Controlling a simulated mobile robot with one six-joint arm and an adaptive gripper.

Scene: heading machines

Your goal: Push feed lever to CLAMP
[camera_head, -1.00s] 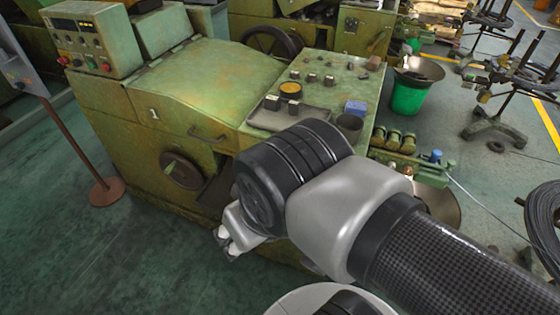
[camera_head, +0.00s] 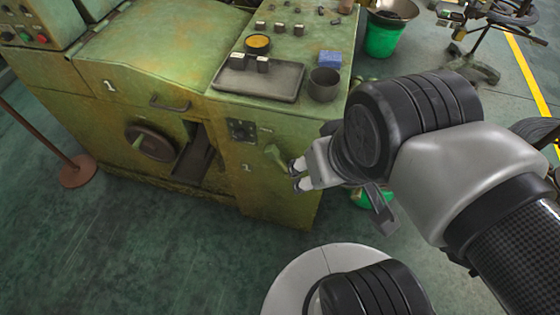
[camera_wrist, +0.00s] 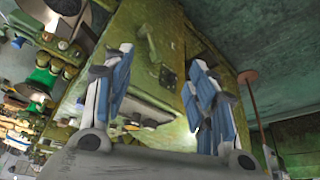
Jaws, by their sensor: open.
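The feed lever (camera_head: 277,156) is a short green handle on the front face of the green machine (camera_head: 230,165), right of the switch panel. It slants down to the right. Its markings are too small to read, so its setting is unclear. My gripper (camera_head: 300,175) is open and empty, just right of the lever's lower end; whether it touches cannot be told. In the wrist view, the lever (camera_wrist: 150,42) shows ahead between the open blue-padded fingers (camera_wrist: 160,62), apart from both.
A small switch panel (camera_head: 242,130) and a dark opening (camera_head: 200,152) are left of the lever. A handwheel (camera_head: 150,143) is farther left. A tray (camera_head: 285,93) and a dark cup (camera_head: 324,85) stand on top. Green floor in front is clear.

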